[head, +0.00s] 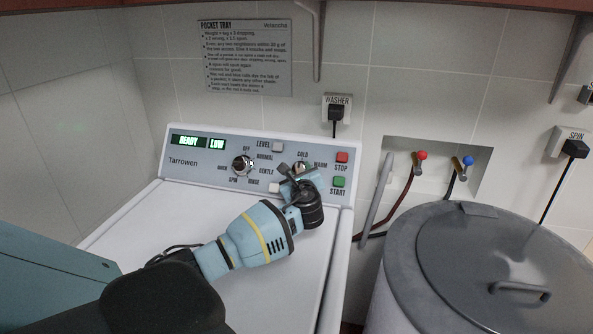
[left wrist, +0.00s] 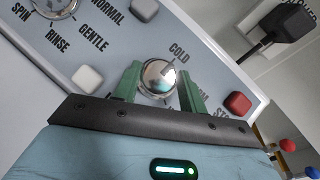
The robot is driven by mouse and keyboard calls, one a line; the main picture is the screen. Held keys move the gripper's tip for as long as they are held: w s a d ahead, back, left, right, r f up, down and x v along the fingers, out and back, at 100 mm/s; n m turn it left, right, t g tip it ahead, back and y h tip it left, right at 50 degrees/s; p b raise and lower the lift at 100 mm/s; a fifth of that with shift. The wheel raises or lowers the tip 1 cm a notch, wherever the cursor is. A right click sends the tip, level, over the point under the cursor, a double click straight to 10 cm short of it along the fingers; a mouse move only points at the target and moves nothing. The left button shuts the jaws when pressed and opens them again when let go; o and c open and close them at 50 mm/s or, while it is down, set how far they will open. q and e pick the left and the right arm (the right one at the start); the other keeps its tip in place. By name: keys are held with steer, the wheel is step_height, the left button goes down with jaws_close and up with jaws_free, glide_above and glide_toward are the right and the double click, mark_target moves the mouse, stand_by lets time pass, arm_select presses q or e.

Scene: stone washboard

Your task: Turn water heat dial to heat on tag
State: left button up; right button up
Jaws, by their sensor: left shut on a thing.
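The water heat dial (left wrist: 157,77) is a shiny round metal knob on the washer's panel. COLD and WARM are printed around it; a third label below is mostly hidden by my gripper. My left gripper (left wrist: 160,82) has its green fingers on either side of the knob, shut on it. In the head view my left gripper (head: 298,172) reaches over the lid and partly covers the dial. A dark mark on the knob's upper right lies towards COLD, but its exact setting is hard to tell. My right gripper is out of view. No heat tag is clearly readable.
The panel has a larger cycle dial (head: 242,163), a red STOP button (head: 342,157), a green START button (head: 338,182) and a display (head: 202,141) reading READY and LOW. A printed sign (head: 244,57) hangs above. A grey lidded tub (head: 405,250) stands at right.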

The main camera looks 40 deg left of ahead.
arm_select(q)
steer(key=shift+n+g, duration=0.3)
steer(key=shift+n, duration=0.2)
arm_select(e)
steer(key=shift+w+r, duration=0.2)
arm_select(q)
steer(key=o, duration=1)
steer(key=shift+c, duration=0.2)
steer(key=p+v, duration=0.1)
steer(key=v, duration=0.5)
steer(key=shift+d, duration=0.15)
steer(key=shift+v, duration=0.75)
steer(key=shift+s, duration=0.1)
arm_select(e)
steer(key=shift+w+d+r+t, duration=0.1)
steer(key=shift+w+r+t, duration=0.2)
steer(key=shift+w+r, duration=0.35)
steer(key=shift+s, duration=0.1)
